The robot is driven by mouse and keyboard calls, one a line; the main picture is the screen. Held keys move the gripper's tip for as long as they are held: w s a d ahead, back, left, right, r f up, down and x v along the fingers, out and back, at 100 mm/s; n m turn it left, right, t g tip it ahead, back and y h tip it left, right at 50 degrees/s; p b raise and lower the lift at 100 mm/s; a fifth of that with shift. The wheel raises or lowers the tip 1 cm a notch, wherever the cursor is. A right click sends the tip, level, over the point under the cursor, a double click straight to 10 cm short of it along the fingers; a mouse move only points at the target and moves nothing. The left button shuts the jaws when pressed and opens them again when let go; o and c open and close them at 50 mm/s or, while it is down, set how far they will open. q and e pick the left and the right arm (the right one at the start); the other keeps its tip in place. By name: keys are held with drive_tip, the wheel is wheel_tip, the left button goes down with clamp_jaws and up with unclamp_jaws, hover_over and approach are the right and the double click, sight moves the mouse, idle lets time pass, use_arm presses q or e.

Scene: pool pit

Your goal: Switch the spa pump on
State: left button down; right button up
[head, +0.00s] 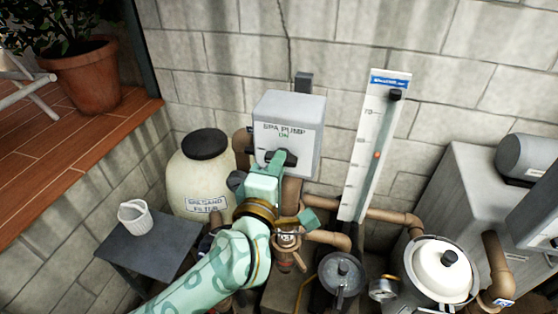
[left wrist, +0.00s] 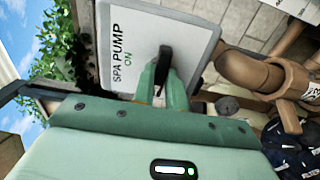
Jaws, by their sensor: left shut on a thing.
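The spa pump switch box (head: 302,108) is a grey box on the block wall, lettered "SPA PUMP" with a green "ON" under it. Its black handle (head: 291,159) sits below the "ON" and looks roughly level, crosswise to the box. My left gripper (head: 272,163) is at the box front, shut on this handle. In the left wrist view the two green fingers (left wrist: 164,84) are on either side of the black handle (left wrist: 165,58), in front of the box face (left wrist: 192,40). The handle's gripped end is partly hidden by the fingers. My right gripper is not in view.
A cream sand filter (head: 192,180) stands left of the box, and a small grey table (head: 165,238) holds a white cup (head: 135,217). A white gauge board (head: 368,150) is at the right. Brown pipes (head: 395,216), a strainer pot (head: 342,270) and a white-lidded vessel (head: 440,268) crowd below.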

use_arm(q)
drive_tip(key=m+p, duration=0.8)
drive_tip(key=m, duration=1)
drive_tip(key=shift+m, duration=0.3)
drive_tip(key=c, duration=1.3)
unclamp_jaws()
drive_tip(key=v, duration=0.7)
